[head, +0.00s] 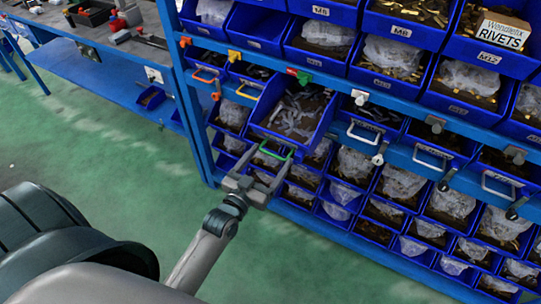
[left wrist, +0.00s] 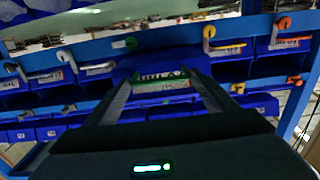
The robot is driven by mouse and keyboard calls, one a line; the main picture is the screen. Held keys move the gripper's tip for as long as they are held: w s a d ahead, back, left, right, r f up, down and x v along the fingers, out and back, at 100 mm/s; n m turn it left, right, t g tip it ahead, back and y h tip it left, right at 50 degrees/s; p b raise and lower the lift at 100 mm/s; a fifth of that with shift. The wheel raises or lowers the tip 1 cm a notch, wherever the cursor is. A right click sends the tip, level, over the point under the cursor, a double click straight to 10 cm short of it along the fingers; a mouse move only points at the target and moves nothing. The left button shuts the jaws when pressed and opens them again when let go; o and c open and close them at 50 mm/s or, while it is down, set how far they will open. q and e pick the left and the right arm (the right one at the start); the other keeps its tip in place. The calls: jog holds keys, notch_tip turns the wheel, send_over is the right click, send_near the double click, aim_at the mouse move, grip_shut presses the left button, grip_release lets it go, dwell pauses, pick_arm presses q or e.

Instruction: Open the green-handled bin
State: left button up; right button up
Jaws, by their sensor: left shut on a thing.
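The green-handled bin (head: 296,112) is a blue bin in the middle row of the rack, holding grey metal parts. It juts out past its neighbours and its open top shows. Its green handle (head: 273,150) is at the front. My left gripper (head: 268,163) is at that handle and shut on it. In the left wrist view the handle (left wrist: 160,75) lies between the two finger ends (left wrist: 166,88). The bin's blue body shows behind it. The exact finger contact is too small to see. My right gripper is not in view.
The blue rack (head: 185,95) holds several bins with orange, yellow and white handles beside the green one. Rows of small bins (head: 343,190) lie below. A workbench (head: 100,75) stands at the left. The green floor (head: 110,150) before the rack is clear.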

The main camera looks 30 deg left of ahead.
pick_arm(q)
jog(key=o, duration=1.3)
jog(key=shift+o, duration=0.9)
jog(key=s+b, duration=0.4)
jog(key=s, duration=1.3)
jog(key=shift+s+a+b, duration=0.2)
jog(key=shift+a+b, duration=0.1)
jog(key=shift+b, duration=0.05)
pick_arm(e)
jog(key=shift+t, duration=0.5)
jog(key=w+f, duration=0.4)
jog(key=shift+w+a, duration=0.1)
